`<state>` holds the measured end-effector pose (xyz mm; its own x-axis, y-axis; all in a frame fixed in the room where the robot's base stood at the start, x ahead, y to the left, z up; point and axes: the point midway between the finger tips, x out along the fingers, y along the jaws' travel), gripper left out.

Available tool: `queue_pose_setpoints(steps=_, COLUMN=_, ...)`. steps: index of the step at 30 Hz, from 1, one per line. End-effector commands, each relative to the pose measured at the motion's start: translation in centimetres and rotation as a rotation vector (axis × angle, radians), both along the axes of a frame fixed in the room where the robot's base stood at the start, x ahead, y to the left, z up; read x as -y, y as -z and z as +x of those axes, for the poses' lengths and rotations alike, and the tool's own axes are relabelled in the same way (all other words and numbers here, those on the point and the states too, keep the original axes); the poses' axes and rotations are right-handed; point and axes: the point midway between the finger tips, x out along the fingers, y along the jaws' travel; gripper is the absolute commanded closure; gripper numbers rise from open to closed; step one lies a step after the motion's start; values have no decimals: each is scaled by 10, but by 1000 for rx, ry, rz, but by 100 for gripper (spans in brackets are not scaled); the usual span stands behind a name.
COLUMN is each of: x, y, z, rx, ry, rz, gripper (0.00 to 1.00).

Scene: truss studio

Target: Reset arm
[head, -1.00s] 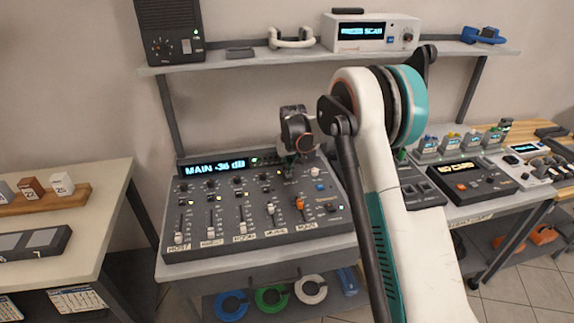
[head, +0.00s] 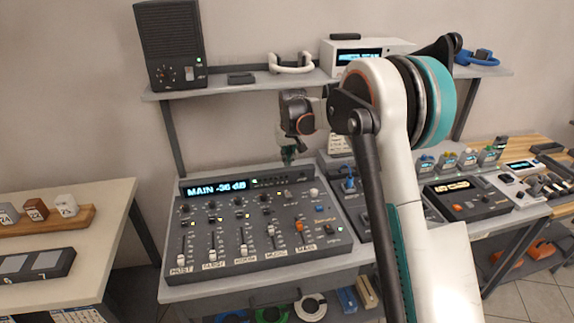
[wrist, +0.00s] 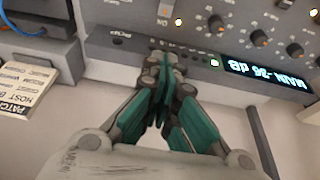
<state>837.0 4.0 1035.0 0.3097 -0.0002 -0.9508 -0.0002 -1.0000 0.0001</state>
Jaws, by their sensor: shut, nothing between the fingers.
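My gripper (head: 288,158) hangs above the back right part of the mixing console (head: 240,255), below the shelf, clear of the console and holding nothing. In the wrist view my gripper (wrist: 166,65) has its teal fingers closed together. The console also shows in the wrist view (wrist: 200,22), with its display reading MAIN -36 dB. Its labelled faders and knobs face forward. Part of my arm covers the area to the right of the console.
The wall shelf (head: 232,88) carries a speaker (head: 170,45), headphones (head: 291,62) and a white display unit (head: 365,52). A dark device with an orange button (head: 465,195) sits on the right bench. A left table (head: 100,225) holds small labelled blocks.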

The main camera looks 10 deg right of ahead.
Motion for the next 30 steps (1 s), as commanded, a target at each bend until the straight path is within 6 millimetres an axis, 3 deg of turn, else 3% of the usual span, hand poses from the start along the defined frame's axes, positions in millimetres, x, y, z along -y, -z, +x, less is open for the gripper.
queue_pose_setpoints(steps=17, x=0, y=-14, z=-4, rx=4, ry=0, rz=0, gripper=100)
queue_pose_setpoints(steps=23, x=1, y=-54, z=-39, rx=29, ry=0, rz=0, gripper=100)
queue_pose_setpoints(steps=30, x=1, y=-109, z=-105, rx=75, ry=0, rz=0, gripper=100)
